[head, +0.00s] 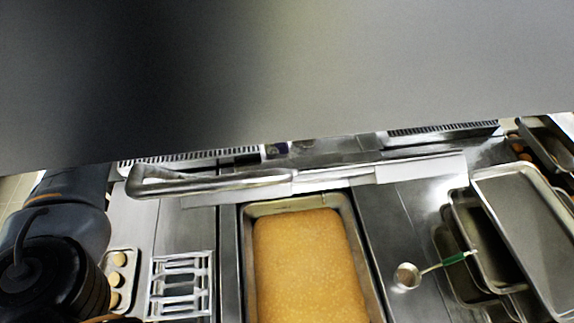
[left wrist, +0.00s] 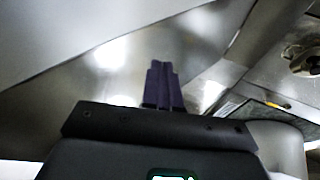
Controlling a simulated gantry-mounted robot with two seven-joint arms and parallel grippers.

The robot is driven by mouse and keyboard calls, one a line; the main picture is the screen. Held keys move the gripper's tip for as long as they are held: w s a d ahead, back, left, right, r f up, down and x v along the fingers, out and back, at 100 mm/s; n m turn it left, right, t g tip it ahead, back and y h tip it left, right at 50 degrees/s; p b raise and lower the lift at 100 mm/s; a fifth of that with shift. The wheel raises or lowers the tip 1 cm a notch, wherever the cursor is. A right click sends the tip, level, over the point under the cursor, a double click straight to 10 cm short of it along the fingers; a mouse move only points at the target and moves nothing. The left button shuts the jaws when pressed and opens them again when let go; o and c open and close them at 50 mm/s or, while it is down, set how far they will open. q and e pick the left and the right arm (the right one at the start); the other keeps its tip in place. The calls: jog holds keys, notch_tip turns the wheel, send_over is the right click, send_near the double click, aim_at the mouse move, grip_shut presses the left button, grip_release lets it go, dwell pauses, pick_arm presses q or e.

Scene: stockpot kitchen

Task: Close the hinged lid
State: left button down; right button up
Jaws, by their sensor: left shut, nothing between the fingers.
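A metal panel with a long rounded handle bar (head: 215,183) stands nearly edge-on behind the pan in the head view. It looks like the raised hinged lid, but I cannot be sure. The rectangular pan (head: 242,265) below it is open, with an orange-yellow filling (head: 305,265) in plain sight. My left arm comes in at the lower left of the head view; its fingertips are hidden there. In the left wrist view my left gripper (left wrist: 163,85) is shut and empty, in front of a shiny metal surface (left wrist: 115,55); contact cannot be told. My right gripper is out of view.
A large grey surface (head: 300,70) blocks the upper half of the head view. A tray of round items (head: 118,277) and a metal rack (head: 182,285) lie left of the pan. A green-handled ladle (head: 435,266) and stacked trays (head: 530,235) lie right.

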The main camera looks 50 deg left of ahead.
pick_arm(q)
jog(key=shift+s+d+f, duration=0.3)
jog(key=shift+d+f, duration=0.4)
jog(key=shift+f, duration=0.05)
jog(key=shift+s+d+f, duration=0.35)
jog(key=shift+d+f, duration=0.35)
jog(key=shift+s+d+f, duration=0.3)
jog(key=shift+d+f, duration=0.4)
jog(key=shift+f, duration=0.05)
jog(key=shift+f, duration=0.1)
